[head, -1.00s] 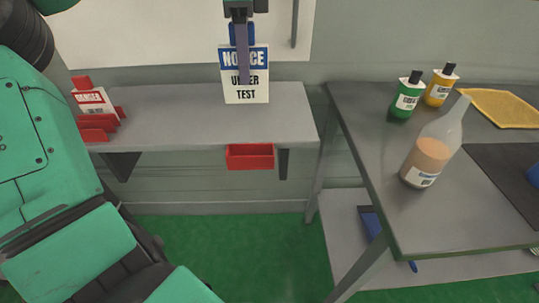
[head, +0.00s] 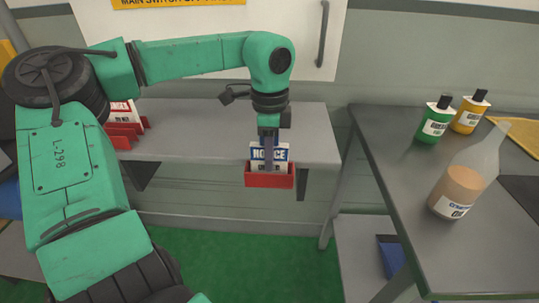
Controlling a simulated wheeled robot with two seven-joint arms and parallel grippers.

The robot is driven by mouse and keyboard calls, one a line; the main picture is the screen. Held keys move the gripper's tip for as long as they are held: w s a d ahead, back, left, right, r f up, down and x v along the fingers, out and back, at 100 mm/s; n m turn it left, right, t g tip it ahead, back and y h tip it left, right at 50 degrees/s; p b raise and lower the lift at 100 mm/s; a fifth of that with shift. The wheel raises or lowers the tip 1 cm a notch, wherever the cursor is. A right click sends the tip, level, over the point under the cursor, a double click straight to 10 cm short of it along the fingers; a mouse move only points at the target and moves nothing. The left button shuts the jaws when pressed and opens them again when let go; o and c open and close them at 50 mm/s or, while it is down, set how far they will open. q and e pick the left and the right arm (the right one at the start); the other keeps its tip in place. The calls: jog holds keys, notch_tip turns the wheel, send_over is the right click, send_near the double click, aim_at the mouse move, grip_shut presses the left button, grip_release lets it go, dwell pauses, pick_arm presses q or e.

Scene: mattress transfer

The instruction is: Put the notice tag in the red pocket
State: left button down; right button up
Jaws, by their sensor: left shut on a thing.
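The notice tag (head: 281,154) is white with a blue NOTICE band. It stands upright at the red pocket (head: 269,182) on the front edge of the grey shelf. The tag's lower part is hidden behind the pocket's front wall, so it appears to be inside. My left gripper (head: 268,163) points down and is shut on the tag, with one finger across its face. The bottom of the tag and whether it touches the pocket's floor cannot be seen. My right gripper is not in view.
A red holder (head: 123,141) with a red-lettered card stands left on the grey shelf (head: 210,140). At right, a dark table (head: 400,150) bears a green bottle (head: 435,121), a yellow bottle (head: 470,112) and a clear bottle (head: 457,190). The shelf's middle is clear.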

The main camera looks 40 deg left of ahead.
pick_arm(q)
jog(key=c, duration=0.8)
grip_release()
jog(key=shift+f, duration=0.1)
jog(key=shift+o, duration=0.2)
jog(key=shift+r+p, duration=0.3)
jog(key=shift+r, duration=0.15)
notch_tip(320, 180, up, 12)
jog(key=shift+f+p, duration=0.25)
jog(key=shift+p, duration=0.1)
